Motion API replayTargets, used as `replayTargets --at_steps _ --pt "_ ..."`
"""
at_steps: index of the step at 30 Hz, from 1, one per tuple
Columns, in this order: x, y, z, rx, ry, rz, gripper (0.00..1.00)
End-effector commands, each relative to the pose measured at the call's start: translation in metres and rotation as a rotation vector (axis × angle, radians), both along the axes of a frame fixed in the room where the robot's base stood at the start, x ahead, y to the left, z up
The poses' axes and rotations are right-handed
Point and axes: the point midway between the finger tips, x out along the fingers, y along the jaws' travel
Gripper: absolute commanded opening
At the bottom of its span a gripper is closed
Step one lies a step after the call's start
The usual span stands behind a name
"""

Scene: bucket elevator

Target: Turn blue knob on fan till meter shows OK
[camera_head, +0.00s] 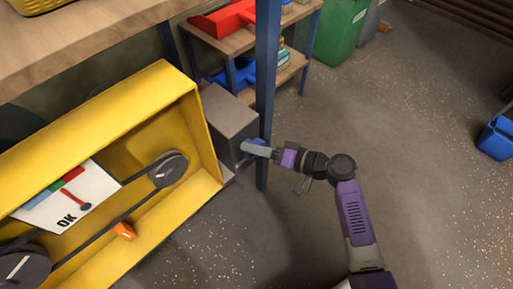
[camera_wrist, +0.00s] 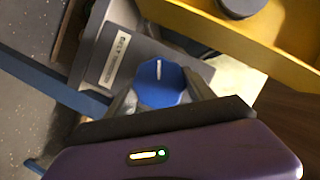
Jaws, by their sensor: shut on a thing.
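The blue knob (camera_wrist: 160,84) sits on the face of a grey box (camera_head: 229,122) beside the yellow housing. Its white mark points up in the wrist view. My gripper (camera_wrist: 161,98) is shut on the knob, one finger on each side. In the head view the gripper (camera_head: 260,151) reaches the knob (camera_head: 249,143) from the right and partly hides it. The meter (camera_head: 45,211) is a white plate with red, green and blue bands and a printed OK. Its red needle (camera_head: 74,199) slants up and left toward the bands; I cannot tell exactly which band it meets.
The yellow housing (camera_head: 180,105) holds a belt on dark pulleys (camera_head: 168,170) and an orange piece (camera_head: 124,231). A blue post (camera_head: 267,70) stands close by my gripper. A wooden bench (camera_head: 90,35) is above. The floor to the right is largely clear.

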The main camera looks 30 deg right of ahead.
Motion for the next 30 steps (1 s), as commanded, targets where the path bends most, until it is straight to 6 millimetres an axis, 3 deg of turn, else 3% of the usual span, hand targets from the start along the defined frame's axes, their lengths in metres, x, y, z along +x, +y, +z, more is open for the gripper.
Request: replayTargets --at_steps 2,3,6,18,30 --pt "-0.001 0.000 -0.001 0.000 0.002 0.000 0.22" --pt "-0.001 0.000 -0.001 -0.001 0.002 -0.001 0.64" --pt "-0.001 0.000 -0.001 -0.001 0.001 -0.001 0.84" --pt "-0.004 -0.004 0.001 -0.001 0.001 -0.002 0.84" --pt "-0.051 -0.038 0.015 -0.002 0.001 -0.002 0.84"
